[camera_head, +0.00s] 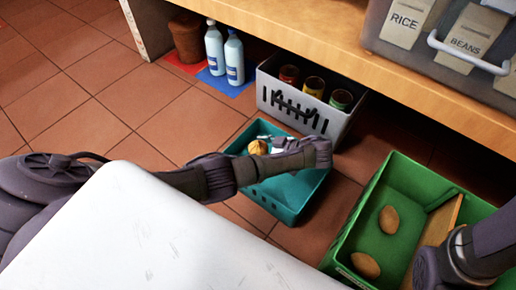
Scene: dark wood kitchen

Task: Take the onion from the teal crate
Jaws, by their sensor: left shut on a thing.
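The teal crate (292,207) stands on the tiled floor in the middle of the view. The yellow-brown onion (257,147) is at the crate's back left part. My left wrist and forearm hide part of the crate's inside. I cannot tell whether the onion touches the crate. My right arm comes in at the lower right, over the green crate, and its gripper is out of view.
A green crate (352,228) with two potatoes (389,219) and a divider is at the right. A white basket (343,120) holding several cans stands behind the teal crate, under the wooden shelf (300,25). Two bottles (234,58) stand at the back. The floor at left is clear.

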